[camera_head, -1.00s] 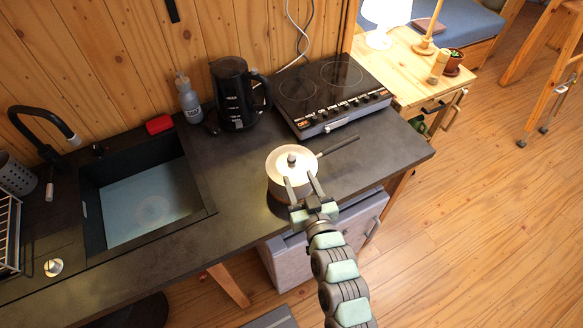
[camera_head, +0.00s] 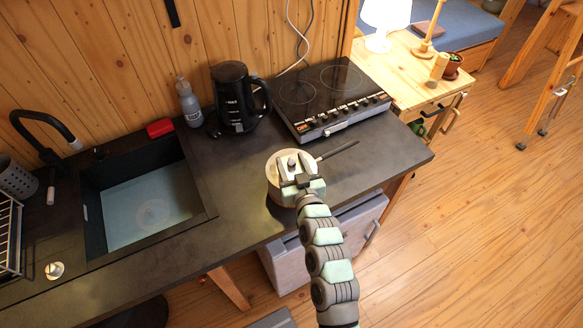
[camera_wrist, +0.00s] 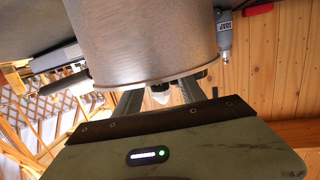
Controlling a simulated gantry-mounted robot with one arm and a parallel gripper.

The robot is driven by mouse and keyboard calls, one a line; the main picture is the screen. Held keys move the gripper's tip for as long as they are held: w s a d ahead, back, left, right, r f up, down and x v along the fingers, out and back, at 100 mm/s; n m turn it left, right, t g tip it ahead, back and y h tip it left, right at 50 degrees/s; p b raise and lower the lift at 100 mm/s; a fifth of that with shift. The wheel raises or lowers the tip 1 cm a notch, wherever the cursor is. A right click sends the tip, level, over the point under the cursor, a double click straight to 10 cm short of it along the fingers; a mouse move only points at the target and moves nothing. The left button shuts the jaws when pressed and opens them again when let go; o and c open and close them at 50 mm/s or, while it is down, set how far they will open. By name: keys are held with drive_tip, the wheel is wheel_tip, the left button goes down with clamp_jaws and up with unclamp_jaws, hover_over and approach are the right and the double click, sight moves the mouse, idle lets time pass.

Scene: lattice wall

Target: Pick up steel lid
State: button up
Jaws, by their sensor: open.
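The steel lid (camera_head: 276,166) sits on a small pot with a dark handle (camera_head: 338,151), on the dark counter before the cooktop. The lid's small knob (camera_head: 291,159) shows just past my gripper (camera_head: 293,166). My gripper is open and over the lid, with its fingers on either side of the knob. In the wrist view the picture is upside down: the steel pot (camera_wrist: 145,40) fills the top, and the knob (camera_wrist: 160,93) shows between my two fingers (camera_wrist: 158,97). My gripper hides part of the lid in the head view. Whether the fingers touch the knob cannot be told.
A black kettle (camera_head: 233,97), a soap bottle (camera_head: 188,103) and a red sponge (camera_head: 160,128) stand behind, near the wall. A cooktop (camera_head: 330,95) lies behind right. A sink (camera_head: 145,200) is at left. The counter between sink and pot is clear.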

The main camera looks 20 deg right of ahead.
drive_tip(key=shift+c, duration=0.6)
clamp_jaws()
drive_tip(key=shift+r, duration=0.2)
